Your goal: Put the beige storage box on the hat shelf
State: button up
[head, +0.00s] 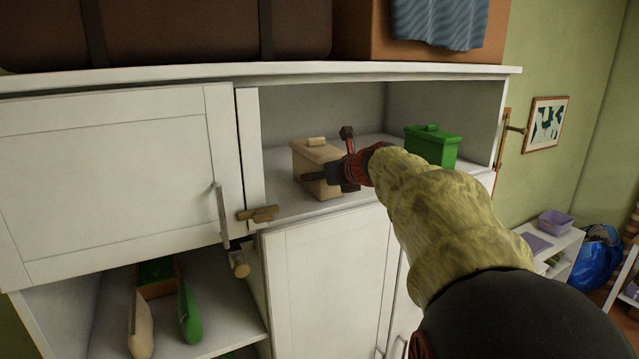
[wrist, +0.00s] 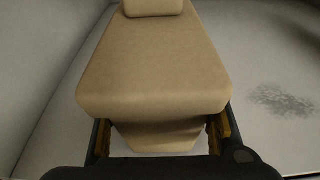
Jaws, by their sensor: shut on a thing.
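The beige storage box (head: 318,168) is a lidded box with a small block handle on top. It is inside the open upper compartment, the hat shelf (head: 285,205), at or just above the shelf floor; I cannot tell if it touches. My gripper (head: 335,170) reaches in from the right and is shut on the box. In the wrist view the beige storage box (wrist: 155,65) fills the middle, upright, with my gripper's fingers (wrist: 160,140) on both sides of its body below the lid. The box's underside is hidden.
A green lidded box (head: 432,146) stands on the same shelf to the right, behind my arm. A closed white door (head: 110,180) is left of the opening. Brown cases (head: 180,30) lie on top of the cabinet. Shoes (head: 188,310) sit in the lower left compartment.

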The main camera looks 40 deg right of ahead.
jog(key=shift+w+d+f, duration=0.1)
jog(key=shift+w+f, duration=0.15)
jog(key=shift+s+a+r, duration=0.2)
jog(key=shift+s+a, duration=0.1)
jog(key=shift+s, duration=0.1)
jog(key=o, duration=0.8)
jog(key=shift+w+d+f, duration=0.15)
jog(key=shift+w+f, duration=0.05)
jog(key=o, duration=0.3)
jog(key=shift+s+r, duration=0.1)
jog(key=shift+s, duration=0.05)
